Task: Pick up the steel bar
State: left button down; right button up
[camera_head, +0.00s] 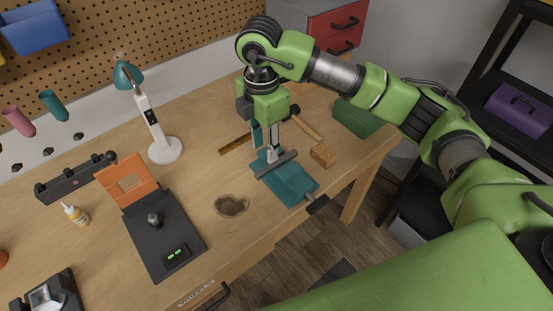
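A dark grey bar (283,161), which looks like the steel bar, lies crosswise at the teal vise (293,184) near the table's front edge. My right gripper (275,155) points straight down over the vise, and its fingertips reach the middle of the bar. The fingers look close together, but they are small and partly hidden, so I cannot tell whether they are shut on the bar. I cannot tell whether the bar rests on the vise or is held just above it. My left gripper is not in view.
A wooden-handled hammer (307,128), a tan block (323,156) and a green box (355,118) lie right of the gripper. A white lamp (165,149) and a black device with an orange lid (165,235) stand left. A dark stain (231,206) marks the otherwise clear tabletop between.

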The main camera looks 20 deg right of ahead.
aim_at(266, 168)
jog(key=f, duration=0.3)
jog(key=shift+w+f, duration=0.1)
jog(key=shift+w, duration=0.25)
jog(key=shift+f+p, duration=0.25)
jog(key=shift+p, duration=0.3)
jog(key=f+p, duration=0.1)
jog(key=f, duration=0.1)
jog(key=f+p, duration=0.1)
jog(key=f, duration=0.1)
jog(key=shift+s+d, duration=0.1)
jog(key=shift+s, duration=0.1)
jog(key=shift+w+f, duration=0.1)
jog(key=shift+f, duration=0.25)
grip_shut()
